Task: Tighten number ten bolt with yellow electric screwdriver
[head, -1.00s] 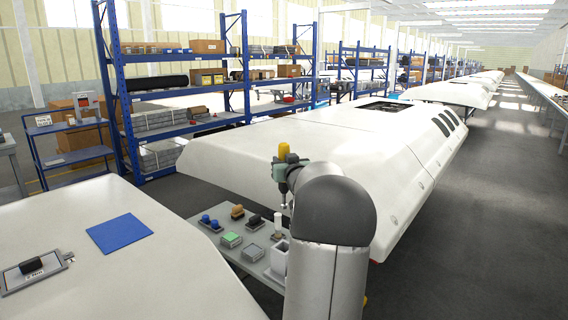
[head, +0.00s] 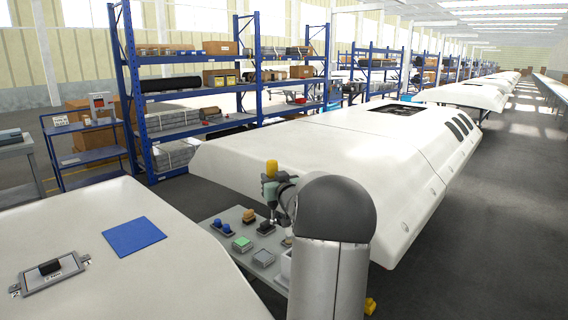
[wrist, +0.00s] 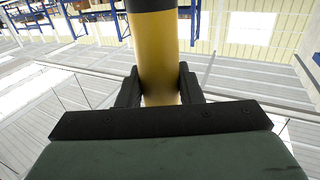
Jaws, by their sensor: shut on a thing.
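The yellow electric screwdriver (head: 271,169) stands roughly upright in my gripper (head: 271,186), its yellow end on top, over the small grey table in the head view. In the wrist view the yellow body (wrist: 160,55) with a black band passes between the two black fingers of my gripper (wrist: 161,88), which are shut on it. The screwdriver's lower part reaches down toward the table; whether its tip touches anything cannot be told. I cannot make out the number ten bolt in either view.
The grey table (head: 228,268) holds blue, orange, green and grey items. A large white body (head: 330,150) lies just behind it. Another white surface (head: 150,270) at left carries a blue mat (head: 134,236) and a framed plate with a black handle (head: 49,269). Blue shelves stand behind.

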